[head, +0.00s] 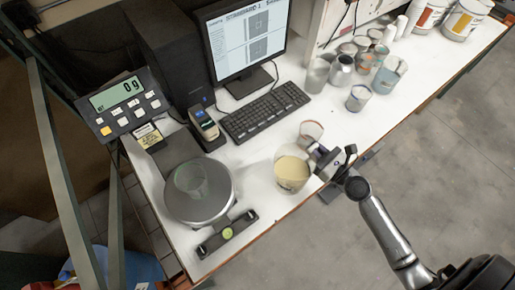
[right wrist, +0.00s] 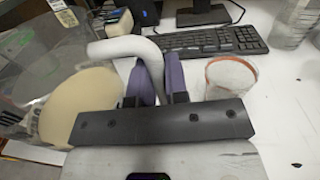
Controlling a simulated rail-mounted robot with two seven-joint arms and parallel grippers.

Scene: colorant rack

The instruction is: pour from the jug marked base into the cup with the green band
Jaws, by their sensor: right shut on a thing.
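A clear jug (head: 292,174) of cream liquid is near the table's front edge in the head view. In the right wrist view the jug (right wrist: 85,105) fills the left side, with dark lettering partly visible but unreadable. My right gripper (head: 322,160) is shut on the jug's pale handle (right wrist: 122,47), between its purple finger pads. The jug looks roughly upright; whether it touches the table I cannot tell. A clear, apparently empty cup (head: 190,178) stands on the round scale pan (head: 200,208), left of the jug. I cannot make out its band's colour. My left gripper is not in view.
A cup with a reddish rim (head: 311,130) stands close behind the jug. Several cups and cans, including a blue-rimmed cup (head: 358,98), stand farther right. The keyboard (head: 264,110) lies behind. The scale display (head: 117,95) reads 0 g. Clear white table separates jug and scale.

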